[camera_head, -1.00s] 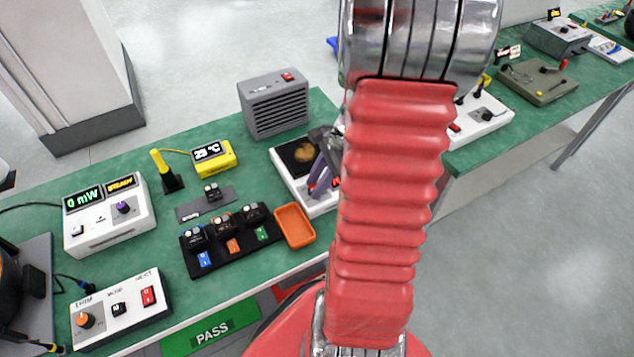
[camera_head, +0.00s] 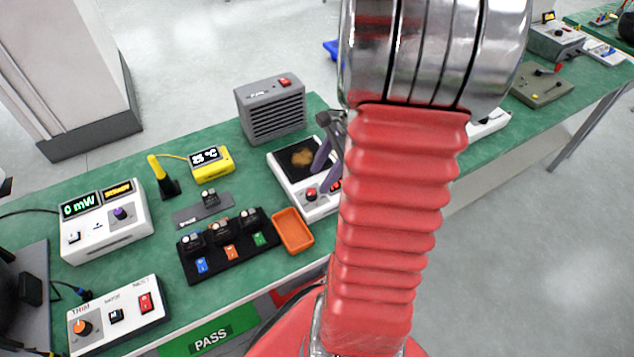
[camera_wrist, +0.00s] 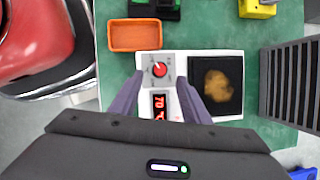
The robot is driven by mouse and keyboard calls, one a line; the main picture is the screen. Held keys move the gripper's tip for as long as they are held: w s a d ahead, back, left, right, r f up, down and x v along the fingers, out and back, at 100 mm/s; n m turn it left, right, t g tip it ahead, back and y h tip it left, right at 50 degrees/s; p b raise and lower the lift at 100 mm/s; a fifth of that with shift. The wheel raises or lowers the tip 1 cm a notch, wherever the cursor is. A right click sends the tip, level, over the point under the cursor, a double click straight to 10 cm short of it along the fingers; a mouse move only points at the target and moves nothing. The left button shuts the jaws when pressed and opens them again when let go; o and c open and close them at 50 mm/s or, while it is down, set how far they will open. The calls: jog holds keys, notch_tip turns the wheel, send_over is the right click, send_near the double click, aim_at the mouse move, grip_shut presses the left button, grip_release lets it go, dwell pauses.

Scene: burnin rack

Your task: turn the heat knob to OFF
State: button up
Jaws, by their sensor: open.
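The heat knob (camera_head: 311,194) is a small red dial on the white heater unit (camera_head: 290,184), which has a dark plate with a brown stain. In the wrist view the knob (camera_wrist: 159,70) sits on a grey dial panel, with a white pointer mark, above a red-digit display (camera_wrist: 160,106) that seems to read 70. My gripper (camera_wrist: 159,80) is open, its two purple-grey fingers on either side of the knob and display in that view. It grips nothing, and its height above the knob is unclear. In the head view my gripper (camera_head: 325,170) is partly hidden behind my red arm.
An orange tray (camera_head: 293,231) lies just left of the heater unit. A grey vented box (camera_head: 272,108) stands behind it. A black rack (camera_head: 228,246) with several modules and a yellow 25 °C meter (camera_head: 210,161) are further left on the green bench.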

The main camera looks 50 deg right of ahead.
jog(key=v, duration=0.8)
dwell(0.5)
jog(key=a+r+n+t+h, duration=0.1)
jog(key=a+r+n, duration=0.3)
jog(key=a+n, duration=0.7)
jog(key=a+r+n+t+h, duration=0.2)
jog(key=a+r+n, duration=0.3)
jog(key=a+n, duration=0.7)
jog(key=s+a, duration=0.1)
jog(key=a, duration=0.4)
jog(key=shift+r+h, duration=0.15)
jog(key=shift+h, duration=0.25)
